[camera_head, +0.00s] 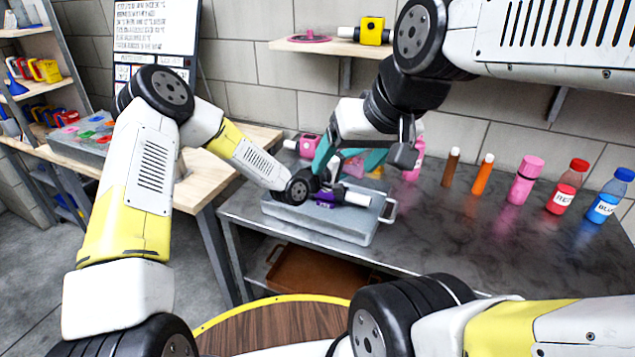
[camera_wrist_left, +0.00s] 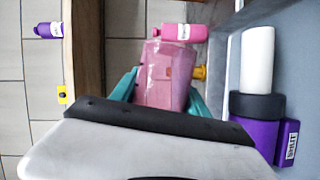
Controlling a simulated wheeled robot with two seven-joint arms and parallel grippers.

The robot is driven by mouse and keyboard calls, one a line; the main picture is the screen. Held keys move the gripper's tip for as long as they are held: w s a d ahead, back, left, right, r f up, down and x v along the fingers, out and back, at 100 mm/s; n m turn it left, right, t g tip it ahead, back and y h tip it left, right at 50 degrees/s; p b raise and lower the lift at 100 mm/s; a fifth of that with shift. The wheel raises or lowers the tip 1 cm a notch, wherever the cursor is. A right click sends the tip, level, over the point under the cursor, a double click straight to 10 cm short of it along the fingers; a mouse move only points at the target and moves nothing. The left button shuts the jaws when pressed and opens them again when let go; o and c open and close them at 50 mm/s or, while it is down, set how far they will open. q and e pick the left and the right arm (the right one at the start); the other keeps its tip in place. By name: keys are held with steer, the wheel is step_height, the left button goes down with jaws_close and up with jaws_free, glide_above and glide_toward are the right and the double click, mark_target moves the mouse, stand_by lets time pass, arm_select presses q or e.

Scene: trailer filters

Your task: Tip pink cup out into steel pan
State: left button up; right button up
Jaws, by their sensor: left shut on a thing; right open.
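The pink, partly see-through cup (camera_wrist_left: 165,75) is between the teal fingers of my left gripper (camera_head: 349,158), which is shut on it. In the head view the cup (camera_head: 353,166) is mostly hidden by the fingers and arms. It is held above or just behind the steel pan (camera_head: 365,232), a shallow grey tray with a side handle on the bench. I cannot tell its tilt or see its contents. My right gripper (camera_head: 405,153) is dark, open and empty, close to the right of the cup.
A purple-and-white item (camera_head: 330,199) lies in the pan; it also shows in the wrist view (camera_wrist_left: 268,135). A pink bottle (camera_wrist_left: 180,32) stands behind the cup. Brown, orange, pink, red (camera_head: 567,187) and blue bottles line the bench's back right. A wall shelf (camera_head: 330,47) hangs above.

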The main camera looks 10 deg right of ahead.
arm_select(q)
steer(key=shift+w+a+r, duration=0.15)
steer(key=shift+r, duration=0.15)
steer(key=shift+w+a+f+n+t+h, duration=0.15)
steer(key=shift+f+n+t+h, duration=0.2)
steer(key=shift+n, duration=0.65)
stand_by(0.5)
steer(key=shift+w+a+r+n+t+h, duration=0.15)
steer(key=shift+r+n+h, duration=0.1)
steer(key=shift+n, duration=0.4)
steer(key=shift+w+a+r+n+t+h, duration=0.15)
steer(key=shift+a+r+n, duration=0.1)
steer(key=shift+n, duration=0.35)
steer(key=shift+a+r+n+t+h, duration=0.15)
steer(key=shift+r+n, duration=0.1)
steer(key=shift+n, duration=0.4)
stand_by(1.3)
steer(key=shift+w+a+r+n+t+h+p, duration=0.1)
steer(key=shift+w+a+r+n+t, duration=0.15)
steer(key=shift+n, duration=0.5)
steer(key=shift+w+a+r+n+t+h+p, duration=0.1)
steer(key=shift+a+n+t, duration=0.2)
steer(key=shift+n, duration=0.4)
steer(key=shift+w+a+r+n+t+h+p, duration=0.15)
steer(key=shift+n+t, duration=0.2)
steer(key=shift+n, duration=0.4)
stand_by(0.8)
